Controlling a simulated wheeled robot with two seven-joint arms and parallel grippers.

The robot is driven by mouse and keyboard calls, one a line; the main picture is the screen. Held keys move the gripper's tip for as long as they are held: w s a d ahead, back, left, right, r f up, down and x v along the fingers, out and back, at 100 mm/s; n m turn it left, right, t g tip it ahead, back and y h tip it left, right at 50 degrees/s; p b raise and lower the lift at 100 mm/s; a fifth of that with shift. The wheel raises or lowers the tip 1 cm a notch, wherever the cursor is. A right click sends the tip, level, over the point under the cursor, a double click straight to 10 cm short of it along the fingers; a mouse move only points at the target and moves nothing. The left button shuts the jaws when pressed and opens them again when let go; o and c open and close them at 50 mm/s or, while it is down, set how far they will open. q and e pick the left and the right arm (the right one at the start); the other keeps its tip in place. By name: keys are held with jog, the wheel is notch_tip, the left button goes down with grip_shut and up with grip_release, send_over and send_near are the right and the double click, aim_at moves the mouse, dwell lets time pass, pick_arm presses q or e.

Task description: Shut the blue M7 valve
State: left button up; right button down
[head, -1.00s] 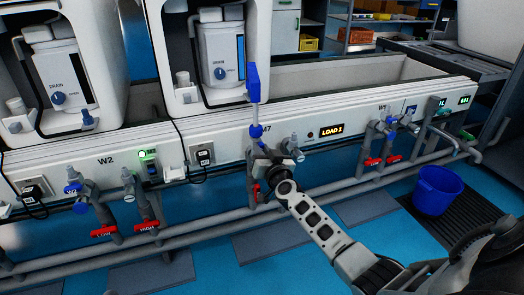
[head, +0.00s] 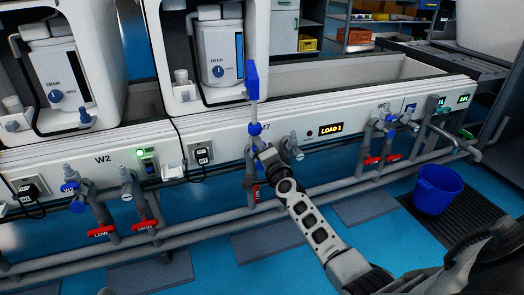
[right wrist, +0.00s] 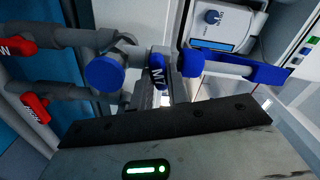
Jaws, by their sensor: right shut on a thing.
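The blue M7 valve has a blue knob (head: 255,129) on the pipe beside the M7 label. A pale stem rises from it to an upright blue paddle (head: 252,80). In the right wrist view the M7-marked blue part (right wrist: 157,77) is just beyond the gripper, with a long blue-ended bar (right wrist: 250,72) to its right and a round blue cap (right wrist: 104,72) to its left. My right gripper (head: 262,153) is shut on the M7 valve just below the blue knob. Its fingertips and exact contact are partly hidden by the gripper body. My left gripper is not in view.
A red handle (head: 256,192) hangs just below the gripper. Red LOW and HIGH handles (head: 145,225) are at the left, and more red-handled valves (head: 373,161) are at the right. Pipes run along the white bench front. A blue bucket (head: 438,190) stands on the floor.

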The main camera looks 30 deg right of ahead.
jog(key=shift+f+m, duration=0.15)
jog(key=shift+m, duration=1.55)
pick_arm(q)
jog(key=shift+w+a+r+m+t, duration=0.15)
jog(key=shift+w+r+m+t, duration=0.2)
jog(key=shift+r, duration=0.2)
pick_arm(e)
jog(key=shift+m, duration=0.3)
pick_arm(q)
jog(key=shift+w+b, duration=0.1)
jog(key=shift+b, duration=0.2)
pick_arm(e)
jog(key=c, duration=1.4)
grip_release()
jog(key=shift+o, duration=0.2)
jog(key=shift+s, duration=0.2)
